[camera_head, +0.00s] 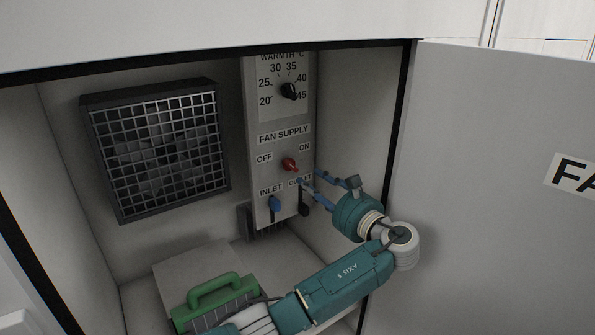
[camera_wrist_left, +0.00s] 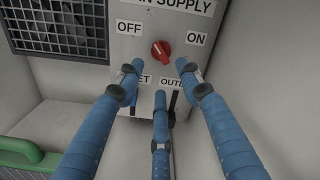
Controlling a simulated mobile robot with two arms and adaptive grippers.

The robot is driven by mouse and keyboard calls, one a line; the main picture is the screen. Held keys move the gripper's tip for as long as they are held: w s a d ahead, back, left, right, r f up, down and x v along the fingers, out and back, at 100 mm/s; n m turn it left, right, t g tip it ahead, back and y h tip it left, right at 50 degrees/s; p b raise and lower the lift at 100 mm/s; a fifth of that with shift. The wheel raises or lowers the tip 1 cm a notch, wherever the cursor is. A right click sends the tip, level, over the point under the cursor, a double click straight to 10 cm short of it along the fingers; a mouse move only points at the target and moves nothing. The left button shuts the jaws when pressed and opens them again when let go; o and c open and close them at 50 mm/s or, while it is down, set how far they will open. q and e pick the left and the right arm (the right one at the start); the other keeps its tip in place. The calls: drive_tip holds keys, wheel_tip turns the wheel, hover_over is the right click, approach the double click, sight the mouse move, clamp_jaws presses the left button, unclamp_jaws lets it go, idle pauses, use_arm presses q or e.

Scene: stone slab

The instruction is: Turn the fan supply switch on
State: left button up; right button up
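The fan supply switch is a red rotary knob (camera_head: 290,164) on the grey control panel (camera_head: 258,110), between the OFF label on its left and the ON label on its right. It also shows in the left wrist view (camera_wrist_left: 161,51), where its ridge looks tilted; I cannot tell its setting for certain. My left gripper (camera_head: 308,180) is just below and right of the knob in the head view. In the wrist view its three blue fingers (camera_wrist_left: 160,75) are spread and empty, with their tips just short of the knob. My right gripper is not in view.
A blue INLET lever (camera_head: 274,204) and a dark OUTLET lever (camera_head: 304,208) sit below the knob. A temperature dial (camera_head: 289,91) is above. A grilled fan (camera_head: 160,150) is at left, a green-handled box (camera_head: 215,297) below. The open door (camera_head: 490,190) stands at right.

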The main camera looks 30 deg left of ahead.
sight(294, 170)
use_arm(q)
drive_tip(key=p+x, duration=0.1)
drive_tip(key=x, duration=0.5)
drive_tip(key=shift+w+a+p, duration=0.1)
drive_tip(key=shift+p, duration=0.25)
drive_tip(key=shift+w+a, duration=0.25)
drive_tip(key=shift+a, duration=0.4)
clamp_jaws()
